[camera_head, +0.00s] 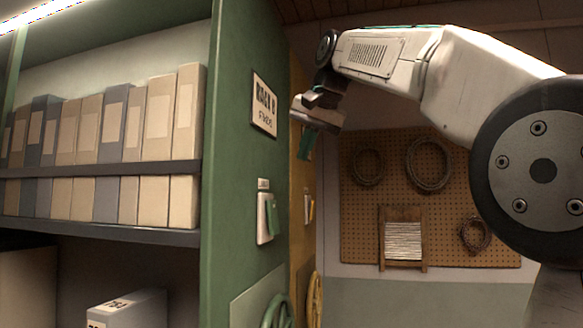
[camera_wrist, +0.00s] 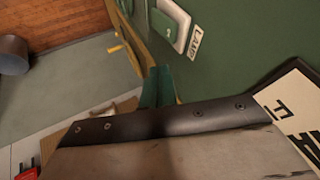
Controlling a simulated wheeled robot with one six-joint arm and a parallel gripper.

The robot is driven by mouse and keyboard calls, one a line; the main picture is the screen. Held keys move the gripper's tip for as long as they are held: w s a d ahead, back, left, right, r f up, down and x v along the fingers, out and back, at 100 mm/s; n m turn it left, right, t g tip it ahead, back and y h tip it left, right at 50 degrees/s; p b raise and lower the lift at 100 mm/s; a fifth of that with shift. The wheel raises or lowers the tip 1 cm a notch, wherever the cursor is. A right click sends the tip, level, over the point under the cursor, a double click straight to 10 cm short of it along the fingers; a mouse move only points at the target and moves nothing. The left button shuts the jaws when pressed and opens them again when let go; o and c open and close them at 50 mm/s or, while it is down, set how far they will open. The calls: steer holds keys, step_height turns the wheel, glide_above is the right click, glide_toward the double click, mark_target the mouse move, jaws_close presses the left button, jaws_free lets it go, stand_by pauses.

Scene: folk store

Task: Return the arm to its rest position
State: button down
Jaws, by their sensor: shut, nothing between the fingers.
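My arm reaches in from the right of the head view, raised and bent, with my gripper (camera_head: 305,146) hanging from its end and pointing down. The gripper is shut and empty. In the head view it hangs in front of the yellow panel, just right of the green cabinet side (camera_head: 240,200), and looks apart from it. In the wrist view the dark-edged gripper body fills the lower part, and the green fingertips (camera_wrist: 157,88) show beyond it. The green panel (camera_wrist: 235,45) lies close on the right there.
A sign (camera_head: 264,104) and a labelled switch box (camera_head: 265,218) are on the green cabinet side. A green handwheel (camera_head: 276,312) is below. Binders (camera_head: 158,118) stand on the shelf at left. A pegboard (camera_head: 390,165) with coils hangs behind. Open floor (camera_wrist: 65,90) shows in the wrist view.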

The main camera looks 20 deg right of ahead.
steer(key=s+f+n+g, duration=0.1)
steer(key=s+f, duration=0.1)
steer(key=f, duration=0.6)
steer(key=s+f+n+g, duration=0.2)
steer(key=f, duration=0.7)
steer(key=s+a+f+n+g+h, duration=0.1)
steer(key=s+a+f+n+g, duration=0.1)
steer(key=s+f, duration=2.5)
steer(key=shift+s+f+n+g, duration=0.3)
steer(key=shift+f+n, duration=0.15)
steer(key=shift+n, duration=0.05)
